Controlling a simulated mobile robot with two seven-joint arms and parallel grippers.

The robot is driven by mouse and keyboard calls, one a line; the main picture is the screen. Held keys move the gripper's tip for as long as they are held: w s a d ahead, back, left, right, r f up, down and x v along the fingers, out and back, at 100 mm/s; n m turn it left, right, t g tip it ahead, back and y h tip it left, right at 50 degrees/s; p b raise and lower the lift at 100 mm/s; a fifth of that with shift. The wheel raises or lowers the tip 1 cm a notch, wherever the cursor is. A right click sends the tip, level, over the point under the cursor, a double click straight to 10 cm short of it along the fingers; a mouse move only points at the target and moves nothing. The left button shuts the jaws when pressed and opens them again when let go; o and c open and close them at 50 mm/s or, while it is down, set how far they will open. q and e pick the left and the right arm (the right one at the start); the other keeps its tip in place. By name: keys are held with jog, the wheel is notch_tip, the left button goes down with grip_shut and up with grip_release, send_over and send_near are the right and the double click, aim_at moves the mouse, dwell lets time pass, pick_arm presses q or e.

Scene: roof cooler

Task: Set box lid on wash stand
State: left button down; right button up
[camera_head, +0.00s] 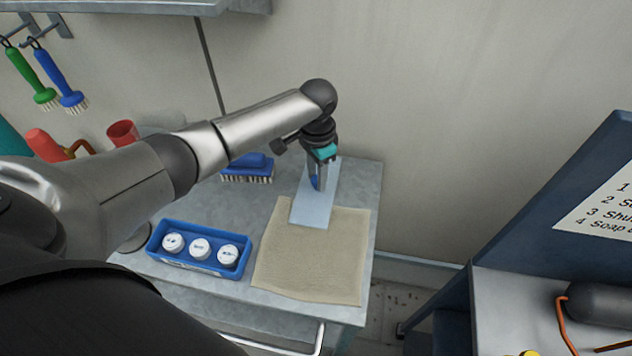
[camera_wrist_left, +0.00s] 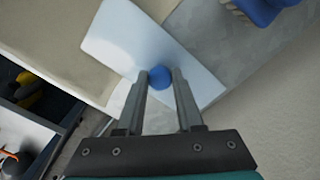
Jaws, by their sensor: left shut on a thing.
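The box lid (camera_head: 313,207) is a flat, pale blue-white panel with a round blue knob (camera_wrist_left: 160,77). In the head view it is over the back part of a beige cloth on the wash stand (camera_head: 205,289), a grey metal-topped table. I cannot tell whether the lid touches the cloth or is a little above it. My left gripper (camera_head: 318,184) points down at the lid, shut on its knob. In the left wrist view the two fingers (camera_wrist_left: 163,87) stand on either side of the knob, and the lid (camera_wrist_left: 125,40) spreads out beyond them. My right gripper is not in view.
The beige cloth (camera_head: 312,262) lies at the stand's right end. A blue tray (camera_head: 238,272) with three white-capped jars stands left of it. A blue brush (camera_head: 247,172) lies behind, near the wall. A dark blue cabinet (camera_head: 560,240) stands to the right, across a gap.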

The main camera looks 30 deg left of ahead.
pick_arm(q)
jog(key=shift+f, duration=0.1)
jog(key=shift+f, duration=0.15)
jog(key=c, duration=0.5)
grip_release()
jog(key=shift+c, duration=0.2)
notch_tip(320, 180, up, 12)
jog(key=p, duration=0.2)
jog(key=shift+r, duration=0.2)
